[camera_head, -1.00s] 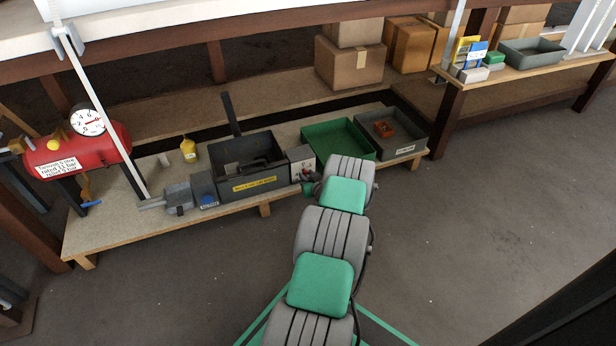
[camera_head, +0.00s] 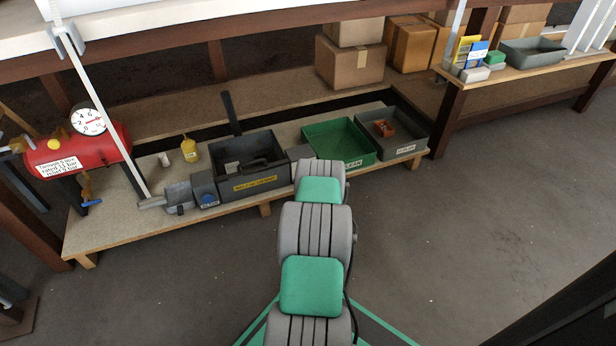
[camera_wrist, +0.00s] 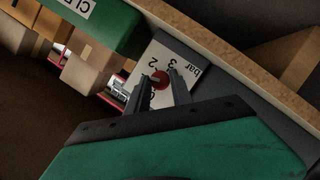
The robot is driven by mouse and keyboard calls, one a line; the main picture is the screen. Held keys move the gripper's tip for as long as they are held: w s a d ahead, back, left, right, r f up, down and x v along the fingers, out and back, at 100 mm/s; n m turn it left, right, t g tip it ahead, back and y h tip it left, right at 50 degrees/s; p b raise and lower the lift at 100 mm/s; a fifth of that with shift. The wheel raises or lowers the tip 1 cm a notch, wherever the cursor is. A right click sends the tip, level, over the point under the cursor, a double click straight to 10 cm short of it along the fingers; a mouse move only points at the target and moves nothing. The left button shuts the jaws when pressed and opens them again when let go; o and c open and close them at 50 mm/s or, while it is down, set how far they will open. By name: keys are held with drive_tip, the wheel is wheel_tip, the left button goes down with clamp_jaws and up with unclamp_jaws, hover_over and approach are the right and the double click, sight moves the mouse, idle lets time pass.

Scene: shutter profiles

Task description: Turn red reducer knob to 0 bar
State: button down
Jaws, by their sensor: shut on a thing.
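The red reducer knob (camera_wrist: 161,80) shows in the wrist view between the two fingers of my gripper (camera_wrist: 163,82), which is shut on it. The knob sits on a pale dial plate (camera_wrist: 178,60) marked "bar", with the digits 2 and 3 readable. Other marks on the plate are partly hidden by the fingers, and I cannot read the knob's setting. In the head view, my arm covers the gripper and the knob. Only the top of the grey reducer box (camera_head: 300,153) shows there.
A dark grey bin (camera_head: 215,182) stands left of the reducer, and a green "CLEAN" bin (camera_head: 368,159) stands right of it. A red tank (camera_head: 55,150) with a round gauge (camera_head: 89,121) is at the far left. A silver fitting (camera_wrist: 117,86) is beside the plate.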

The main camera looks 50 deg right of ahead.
drive_tip(key=shift+s+f+n+t+h+p, duration=0.15)
drive_tip(key=shift+n+t+h, duration=0.5)
drive_tip(key=shift+n, duration=1.6)
drive_tip(key=shift+w+f+n+t+h+p, duration=0.25)
drive_tip(key=shift+n+h, duration=0.7)
drive_tip(key=shift+n, duration=1.25)
drive_tip(key=shift+s+f+n+t+h+p, duration=0.15)
drive_tip(key=shift+n+t+h, duration=0.5)
drive_tip(key=shift+n, duration=1.6)
drive_tip(key=c, duration=1.1)
unclamp_jaws()
drive_tip(key=shift+r, duration=0.1)
drive_tip(key=shift+c, duration=0.2)
drive_tip(key=shift+a, duration=0.1)
